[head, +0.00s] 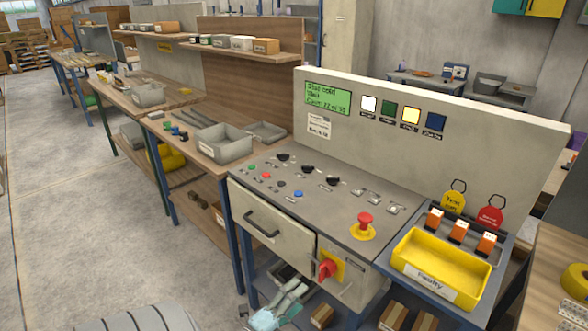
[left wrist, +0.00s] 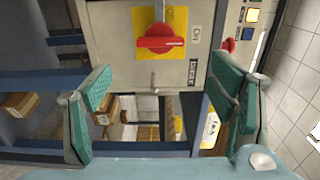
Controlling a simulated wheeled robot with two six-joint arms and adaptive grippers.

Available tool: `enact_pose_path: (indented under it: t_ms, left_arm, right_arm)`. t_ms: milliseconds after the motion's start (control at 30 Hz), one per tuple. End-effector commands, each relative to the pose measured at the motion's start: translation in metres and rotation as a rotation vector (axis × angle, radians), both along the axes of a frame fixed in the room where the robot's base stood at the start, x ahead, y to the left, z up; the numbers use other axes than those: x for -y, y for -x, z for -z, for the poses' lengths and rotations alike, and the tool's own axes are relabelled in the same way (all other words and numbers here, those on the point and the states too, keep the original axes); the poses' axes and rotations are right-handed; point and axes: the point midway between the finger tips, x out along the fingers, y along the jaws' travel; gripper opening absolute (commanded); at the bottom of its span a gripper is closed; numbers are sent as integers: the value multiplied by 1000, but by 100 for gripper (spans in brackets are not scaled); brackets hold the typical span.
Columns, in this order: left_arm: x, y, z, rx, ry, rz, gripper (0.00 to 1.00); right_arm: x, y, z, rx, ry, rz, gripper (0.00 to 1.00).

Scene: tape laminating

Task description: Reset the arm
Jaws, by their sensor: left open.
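My left gripper (head: 291,292) is low at the bottom of the head view, below and left of the red rotary switch (head: 326,270) on its yellow plate. In the left wrist view the gripper (left wrist: 160,100) is open, its two teal fingers wide apart with nothing between them. The red switch (left wrist: 162,42) shows above and beyond the fingers, apart from them, its handle lying about level. It sits on the grey cabinet front (left wrist: 110,50) of the control desk. My right gripper is in neither view.
The desk's sloped panel (head: 315,205) carries buttons, knobs and a red emergency stop (head: 364,222). A drawer (head: 270,228) is shut left of the switch. Small boxes (head: 395,315) stand on a shelf under the desk. A yellow bin (head: 440,262) stands at the right. Open floor (head: 70,200) lies at the left.

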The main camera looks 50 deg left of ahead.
Motion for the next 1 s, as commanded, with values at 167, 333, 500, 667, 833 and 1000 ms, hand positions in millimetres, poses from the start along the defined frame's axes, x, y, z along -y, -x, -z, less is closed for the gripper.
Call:
enact_pose_path:
  t_ms: [167, 333, 500, 667, 833, 1000]
  left_arm:
    - [1, 13, 0, 0, 1, -1, 77]
    - [1, 13, 0, 1, 1, -1, 77]
    - [1, 12, 0, 1, 1, 0, 77]
    - [1, 12, 0, 2, 5, 0, 77]
    - [-1, 20, 37, -122, 294, -22, 77]
    - [-2, 108, 182, -540, 824, -357, 77]
  right_arm:
    - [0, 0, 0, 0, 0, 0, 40]
    - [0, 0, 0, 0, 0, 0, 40]
    - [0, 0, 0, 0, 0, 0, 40]
    - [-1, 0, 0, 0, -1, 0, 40]
    - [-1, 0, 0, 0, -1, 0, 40]
    - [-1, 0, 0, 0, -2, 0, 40]
